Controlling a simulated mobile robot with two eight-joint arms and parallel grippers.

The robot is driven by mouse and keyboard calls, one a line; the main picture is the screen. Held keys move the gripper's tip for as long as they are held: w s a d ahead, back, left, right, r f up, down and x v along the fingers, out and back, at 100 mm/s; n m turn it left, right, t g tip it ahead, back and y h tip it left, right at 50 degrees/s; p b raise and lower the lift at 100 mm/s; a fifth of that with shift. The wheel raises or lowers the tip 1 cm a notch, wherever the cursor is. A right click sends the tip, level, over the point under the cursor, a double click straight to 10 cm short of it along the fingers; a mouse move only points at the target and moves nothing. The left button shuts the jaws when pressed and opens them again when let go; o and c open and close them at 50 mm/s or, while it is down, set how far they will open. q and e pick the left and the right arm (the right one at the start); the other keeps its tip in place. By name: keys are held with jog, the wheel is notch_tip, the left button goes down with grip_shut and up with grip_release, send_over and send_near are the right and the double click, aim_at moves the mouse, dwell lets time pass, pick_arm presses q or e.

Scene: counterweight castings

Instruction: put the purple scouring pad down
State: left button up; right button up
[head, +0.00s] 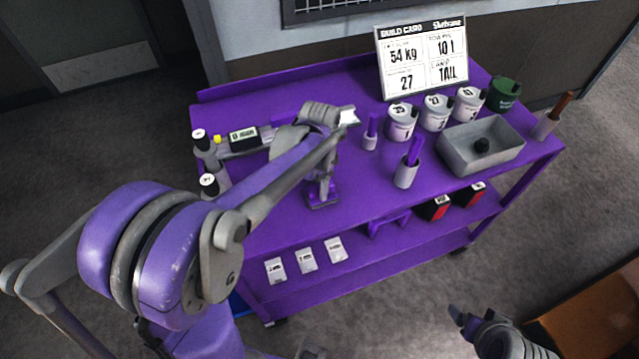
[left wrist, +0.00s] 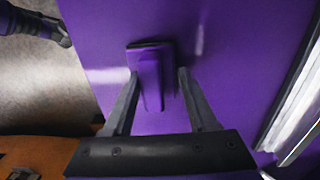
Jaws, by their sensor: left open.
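The purple scouring pad (head: 321,203) lies on the purple cart top, near its front edge, below my left gripper (head: 320,186). In the left wrist view the pad (left wrist: 150,75) shows a raised purple grip on a dark-edged base. The left gripper's two fingers (left wrist: 158,85) are spread, one on each side of the pad's grip, with a gap on both sides. My right gripper (head: 461,318) is low at the bottom right of the head view, off the cart; its jaws are not clear.
A grey tray (head: 457,152) holds a dark round thing at the right. White canisters (head: 402,122) and a green one (head: 503,94) stand behind it. A grey holder (head: 405,175) stands right of the pad. A sign (head: 422,58) stands at the back. Bare cart top surrounds the pad.

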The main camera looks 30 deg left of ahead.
pick_arm(q)
jog(key=shift+r, duration=0.35)
notch_tip(320, 180, up, 11)
jog(key=p, duration=0.1)
jog(key=s+d+f+n+t, duration=0.3)
jog(key=s+n, duration=0.1)
jog(key=s, duration=0.3)
jog(key=s+d+f+n+t, duration=0.2)
jog(key=s+d+f+n, duration=0.2)
jog(key=s, duration=0.3)
jog(key=shift+f+t, duration=0.2)
jog(key=shift+t, duration=0.2)
pick_arm(e)
jog(key=shift+w+r, duration=0.3)
jog(key=shift+r, duration=0.5)
pick_arm(q)
jog(key=shift+c, duration=0.2)
pick_arm(e)
jog(key=shift+c, duration=0.2)
